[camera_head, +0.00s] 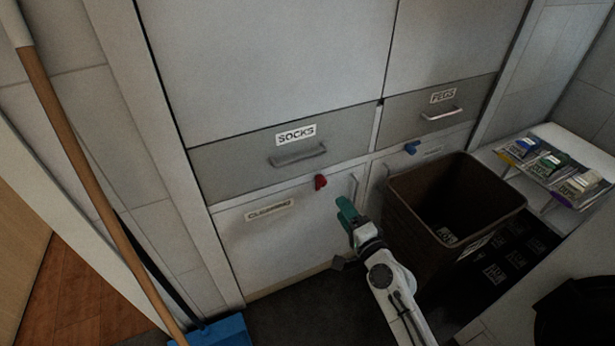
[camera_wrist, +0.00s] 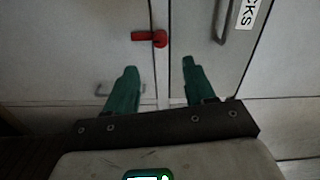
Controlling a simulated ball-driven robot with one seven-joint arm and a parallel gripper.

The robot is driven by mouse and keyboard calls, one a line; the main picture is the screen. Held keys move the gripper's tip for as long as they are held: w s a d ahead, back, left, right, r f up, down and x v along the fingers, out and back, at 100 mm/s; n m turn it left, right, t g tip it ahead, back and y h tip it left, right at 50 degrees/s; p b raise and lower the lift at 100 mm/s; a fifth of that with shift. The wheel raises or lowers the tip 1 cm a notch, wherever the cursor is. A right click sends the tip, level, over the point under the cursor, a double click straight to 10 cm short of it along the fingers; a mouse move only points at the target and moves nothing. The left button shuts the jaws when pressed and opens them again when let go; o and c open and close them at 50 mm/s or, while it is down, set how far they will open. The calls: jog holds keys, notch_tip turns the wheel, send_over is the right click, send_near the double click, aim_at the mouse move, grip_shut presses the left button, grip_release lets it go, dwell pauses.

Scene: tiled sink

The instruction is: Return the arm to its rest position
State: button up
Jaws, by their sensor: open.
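My gripper (camera_head: 346,211) has green fingers and is raised in front of the cabinet, near the lower cleaning door (camera_head: 285,245). In the wrist view my gripper (camera_wrist: 158,68) shows its two fingers spread apart with nothing between them. A red latch (camera_head: 320,182) sits on the cabinet just up and left of the gripper. It also shows in the wrist view (camera_wrist: 150,38), beyond the fingertips and apart from them.
The socks drawer (camera_head: 230,172) and pegs drawer (camera_head: 400,118) look shut. A blue latch (camera_head: 411,147) is on the right. A brown bin (camera_head: 430,235) stands right of my arm. A wooden-handled broom (camera_head: 95,185) leans at left. A shelf (camera_head: 550,143) holds small items.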

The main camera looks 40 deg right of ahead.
jog(key=s+a+f+n+g+y, duration=0.3)
jog(key=a+n+g+y, duration=0.1)
jog(key=a+n, duration=0.3)
jog(key=s+a+f+n+g+y, duration=0.35)
jog(key=a+n, duration=0.25)
jog(key=a, duration=0.2)
jog(key=s+n+g+h, duration=0.3)
jog(key=s+n+g, duration=0.45)
jog(key=s, duration=0.95)
notch_tip(320, 180, up, 20)
jog(key=m+g+p, duration=0.1)
jog(key=p, duration=1.7)
jog(key=shift+s+d+f+p, duration=0.15)
jog(key=shift+s+d+p, duration=0.1)
jog(key=shift+s+p, duration=0.15)
